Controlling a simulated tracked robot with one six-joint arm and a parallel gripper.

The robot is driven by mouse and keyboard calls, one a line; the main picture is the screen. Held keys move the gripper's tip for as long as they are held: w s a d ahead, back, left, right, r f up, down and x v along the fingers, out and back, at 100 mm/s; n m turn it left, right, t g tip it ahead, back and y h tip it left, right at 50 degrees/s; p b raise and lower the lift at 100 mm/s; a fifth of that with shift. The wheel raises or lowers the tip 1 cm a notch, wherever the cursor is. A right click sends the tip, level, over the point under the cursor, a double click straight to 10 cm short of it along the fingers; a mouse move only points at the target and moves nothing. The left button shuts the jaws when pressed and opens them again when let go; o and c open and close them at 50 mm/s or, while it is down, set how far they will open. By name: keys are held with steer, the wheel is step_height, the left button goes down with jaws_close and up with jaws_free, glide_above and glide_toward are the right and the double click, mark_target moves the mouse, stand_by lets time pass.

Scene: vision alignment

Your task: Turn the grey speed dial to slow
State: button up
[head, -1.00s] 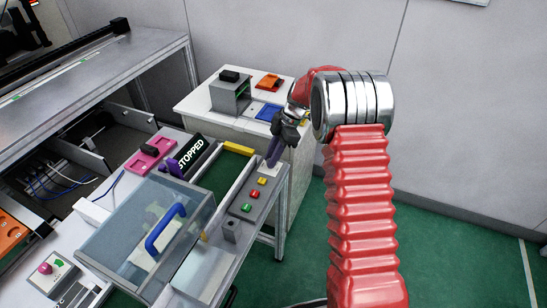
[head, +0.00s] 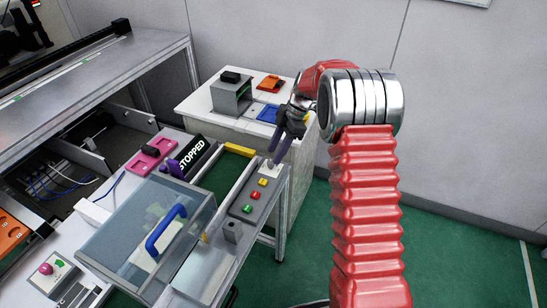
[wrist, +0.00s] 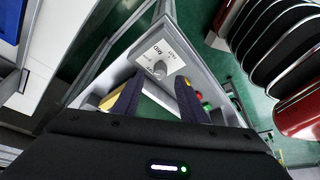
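The grey speed dial (wrist: 160,70) sits on a white label plate (wrist: 152,47) in the wrist view. The word MID and what looks like FAST are printed on the plate. My gripper (wrist: 158,88) is open and empty. Its two dark fingers point toward the plate, with the dial between and just beyond their tips. In the head view my gripper (head: 275,161) hangs over the plate and partly hides the dial. I cannot tell where the dial points.
Red, yellow and green buttons (head: 255,196) lie on the panel near the dial. A yellow block (head: 239,150) is to the left, beside a STOPPED sign (head: 191,156). A clear cover with a blue handle (head: 166,229) stands in front. Green floor is free at right.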

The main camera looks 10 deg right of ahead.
steer(key=v, duration=1)
steer(key=s+f+m+h, duration=0.25)
steer(key=s+m, duration=0.45)
steer(key=m, duration=0.4)
steer(key=s+a+r+m+t, duration=0.1)
steer(key=s+r, duration=0.3)
steer(key=s, duration=0.6)
steer(key=s+a+r+m+t+h, duration=0.1)
steer(key=s+a+r+m+t, duration=0.1)
steer(key=s, duration=0.7)
steer(key=s+a+r+m+t+h, duration=0.1)
steer(key=s+r+m, duration=0.4)
steer(key=s, duration=0.5)
step_height(320, 180, up, 2)
steer(key=shift+s+a+r+t, duration=0.2)
steer(key=shift+s+a+t, duration=0.15)
steer(key=shift+a+t, duration=0.5)
